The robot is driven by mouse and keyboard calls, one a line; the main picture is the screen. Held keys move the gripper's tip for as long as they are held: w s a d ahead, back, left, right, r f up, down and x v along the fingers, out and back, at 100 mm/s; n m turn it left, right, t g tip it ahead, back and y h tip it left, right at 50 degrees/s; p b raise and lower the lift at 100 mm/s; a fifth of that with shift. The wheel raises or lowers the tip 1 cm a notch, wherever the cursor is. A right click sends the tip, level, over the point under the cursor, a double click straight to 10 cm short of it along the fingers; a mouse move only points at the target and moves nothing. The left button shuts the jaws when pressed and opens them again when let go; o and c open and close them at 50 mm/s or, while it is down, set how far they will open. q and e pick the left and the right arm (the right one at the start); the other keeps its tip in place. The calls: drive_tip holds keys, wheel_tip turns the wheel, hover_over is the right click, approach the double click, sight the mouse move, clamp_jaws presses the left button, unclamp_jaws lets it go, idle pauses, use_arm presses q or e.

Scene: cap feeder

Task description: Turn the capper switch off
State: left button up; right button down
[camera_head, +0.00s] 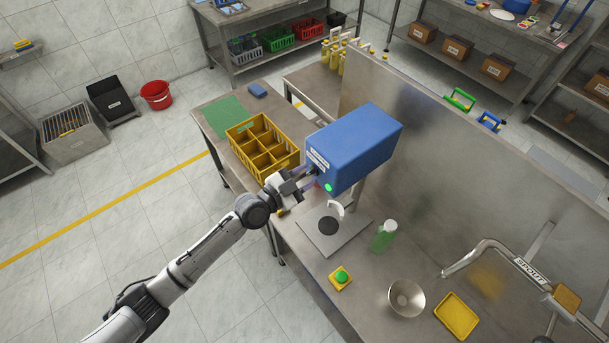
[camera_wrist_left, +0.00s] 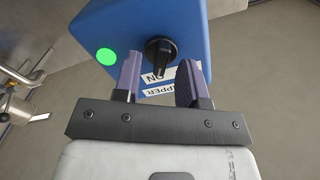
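The blue capper box (camera_head: 355,148) stands above the steel bench, with a lit green lamp (camera_head: 328,187) on its front. In the left wrist view, the black switch knob (camera_wrist_left: 160,52) is on the blue face, beside the lit green lamp (camera_wrist_left: 106,57). A white label below the knob reads ON, and the knob's handle points towards it. My left gripper (camera_head: 314,172) is at the capper's front face. In the wrist view, its purple fingers (camera_wrist_left: 158,62) are apart, one on each side of the knob, with visible gaps. In the head view the gripper hides the knob.
A yellow divided crate (camera_head: 262,157) stands left of the capper. Below the capper are a steel plate with a black disc (camera_head: 328,225), a green bottle (camera_head: 384,236), a green button on a yellow base (camera_head: 341,278), a funnel (camera_head: 406,298) and a yellow tray (camera_head: 457,316).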

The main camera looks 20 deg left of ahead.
use_arm(q)
drive_tip(key=shift+c, duration=0.4)
clamp_jaws()
